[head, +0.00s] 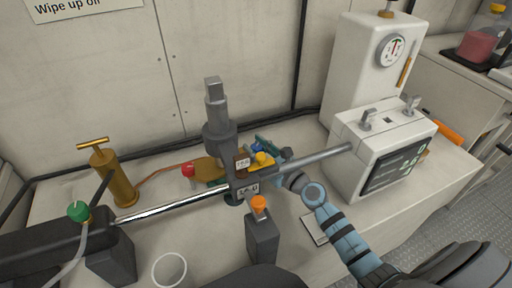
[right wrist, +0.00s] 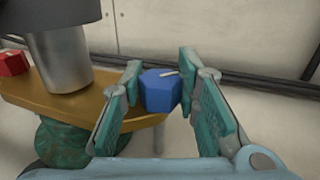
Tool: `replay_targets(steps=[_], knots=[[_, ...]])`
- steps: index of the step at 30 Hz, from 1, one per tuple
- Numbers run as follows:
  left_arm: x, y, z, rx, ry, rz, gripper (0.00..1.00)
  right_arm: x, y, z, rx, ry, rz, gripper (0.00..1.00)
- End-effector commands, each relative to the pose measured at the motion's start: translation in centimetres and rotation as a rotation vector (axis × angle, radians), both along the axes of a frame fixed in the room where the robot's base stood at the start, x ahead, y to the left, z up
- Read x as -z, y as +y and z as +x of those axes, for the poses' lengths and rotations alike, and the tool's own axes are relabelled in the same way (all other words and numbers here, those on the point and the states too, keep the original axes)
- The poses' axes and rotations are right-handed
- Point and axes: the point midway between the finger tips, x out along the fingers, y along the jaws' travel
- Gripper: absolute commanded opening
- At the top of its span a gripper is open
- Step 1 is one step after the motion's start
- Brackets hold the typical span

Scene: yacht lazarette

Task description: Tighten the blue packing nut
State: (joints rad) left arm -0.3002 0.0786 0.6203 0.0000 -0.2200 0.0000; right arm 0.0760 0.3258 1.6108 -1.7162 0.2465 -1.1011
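The blue packing nut (right wrist: 160,92) is a six-sided block with a pale mark on top. It sits at the end of a brass body (right wrist: 60,92) in the right wrist view. My right gripper (right wrist: 160,80) has its teal fingers apart, one on each side of the nut and very close to it; contact is not clear. In the head view my right gripper (head: 271,148) reaches in behind the steel bar, and the nut is mostly hidden there. My left gripper does not show.
A long steel bar (head: 165,208) crosses in front of the brass body. A grey post (head: 217,120) rises beside it. A brass hand pump (head: 116,178) stands at left, a white machine with a display (head: 375,150) at right.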

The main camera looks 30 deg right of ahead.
Motion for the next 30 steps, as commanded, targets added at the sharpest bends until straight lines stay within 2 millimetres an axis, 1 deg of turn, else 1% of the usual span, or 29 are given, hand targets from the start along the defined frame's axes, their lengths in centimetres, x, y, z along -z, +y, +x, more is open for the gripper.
replay_targets(steps=[1, 2, 5, 8, 10, 12, 13, 15, 17, 24, 25, 28, 29, 30], knots=[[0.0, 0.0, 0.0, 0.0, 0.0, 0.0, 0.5, 0.0, 0.0, 0.0, 0.0, 0.0, 0.0, 0.05], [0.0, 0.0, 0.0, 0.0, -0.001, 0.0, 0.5, 0.0, 0.0, 0.0, 0.0, 0.0, -0.001, 0.01], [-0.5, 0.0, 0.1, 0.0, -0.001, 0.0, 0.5, -0.2, 0.0, 0.0, 0.013, 0.0, 0.001, 0.01], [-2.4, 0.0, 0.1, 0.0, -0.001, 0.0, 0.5, -0.7, 0.0, 0.0, 0.081, 0.0, 0.006, 0.01], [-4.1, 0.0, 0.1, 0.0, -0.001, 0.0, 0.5, -0.9, 0.1, 0.0, 0.16, 0.002, 0.007, 0.01], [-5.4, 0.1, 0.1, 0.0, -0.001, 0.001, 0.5, -0.9, 0.1, 0.0, 0.26, 0.004, 0.008, 0.01], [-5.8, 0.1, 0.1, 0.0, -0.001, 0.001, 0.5, -0.8, 0.2, 0.0, 0.303, 0.003, 0.007, 0.01], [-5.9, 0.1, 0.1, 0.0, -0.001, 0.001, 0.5, -0.5, 0.0, 0.0, 0.378, 0.0, 0.004, 0.01], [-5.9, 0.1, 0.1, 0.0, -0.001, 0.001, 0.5, -0.3, 0.0, 0.0, 0.409, 0.001, 0.0, 0.01], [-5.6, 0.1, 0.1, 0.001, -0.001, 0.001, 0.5, -0.1, -0.1, 0.0, 0.417, -0.002, -0.003, 0.01], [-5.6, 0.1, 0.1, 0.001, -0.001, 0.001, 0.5, -0.1, -0.1, 0.0, 0.416, -0.002, -0.003, 0.31], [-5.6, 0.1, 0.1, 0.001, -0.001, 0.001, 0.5, 0.0, -0.1, 0.0, 0.416, -0.001, -0.002, 0.47], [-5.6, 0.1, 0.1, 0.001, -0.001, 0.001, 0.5, 0.0, -0.1, 0.0, 0.416, -0.001, -0.002, 0.5], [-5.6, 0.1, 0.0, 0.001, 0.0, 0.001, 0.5, 0.0, -0.1, 0.0, 0.415, -0.001, -0.002, 0.5]])
